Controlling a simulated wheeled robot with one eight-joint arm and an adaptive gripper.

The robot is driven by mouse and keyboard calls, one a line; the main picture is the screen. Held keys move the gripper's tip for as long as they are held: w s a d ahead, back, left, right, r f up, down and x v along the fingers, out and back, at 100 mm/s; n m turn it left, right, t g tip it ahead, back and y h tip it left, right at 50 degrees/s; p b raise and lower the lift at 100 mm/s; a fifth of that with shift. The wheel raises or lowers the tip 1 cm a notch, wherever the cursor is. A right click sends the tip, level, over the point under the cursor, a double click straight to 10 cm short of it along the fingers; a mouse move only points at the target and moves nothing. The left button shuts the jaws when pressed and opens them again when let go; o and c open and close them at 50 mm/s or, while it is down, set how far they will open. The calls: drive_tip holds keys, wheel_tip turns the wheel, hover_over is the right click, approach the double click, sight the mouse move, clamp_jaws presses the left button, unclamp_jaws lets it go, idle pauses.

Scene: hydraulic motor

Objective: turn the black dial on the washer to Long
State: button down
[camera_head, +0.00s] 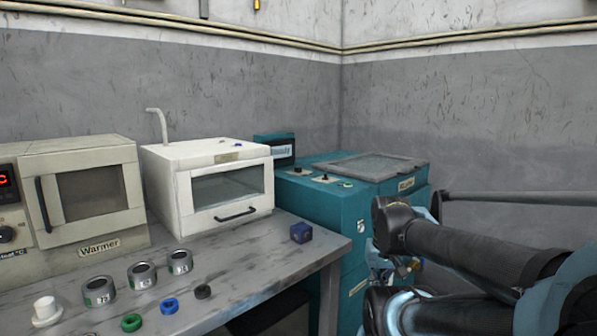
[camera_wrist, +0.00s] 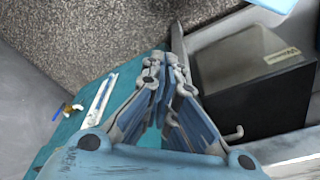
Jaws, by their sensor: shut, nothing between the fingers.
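The teal washer (camera_head: 350,210) stands in the corner, right of the table. Small dark dials, one on the left (camera_head: 298,171) and one on the right (camera_head: 325,178), sit on pale plates on its top. They are too small for me to read their markings or settings. In the wrist view, my gripper (camera_wrist: 166,62) is shut and empty, its blue fingers together. A teal surface (camera_wrist: 65,140) lies beside and below it there, and no dial is clearly visible. In the head view my arm covers the washer's right front, and the gripper is largely hidden.
A white oven-like box (camera_head: 228,218) and the warmer (camera_head: 95,222) stand on the grey table (camera_head: 250,285). A grey lid (camera_head: 365,166) covers part of the washer's top. Walls close the corner behind.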

drive_tip(key=c, duration=2)
unclamp_jaws()
drive_tip(key=shift+s+r, duration=0.15)
drive_tip(key=o, duration=0.8)
drive_tip(key=r, duration=0.1)
drive_tip(key=w+r, duration=0.1)
drive_tip(key=r, duration=0.1)
wheel_tip(320, 180, up, 34)
drive_tip(key=n+g, duration=0.2)
drive_tip(key=n, duration=1.2)
hover_over(298, 169)
drive_tip(key=f, duration=0.5)
drive_tip(key=w+f, duration=0.1)
drive_tip(key=f, duration=1.1)
drive_tip(key=shift+w+f, duration=0.15)
drive_tip(key=shift+w, duration=0.2)
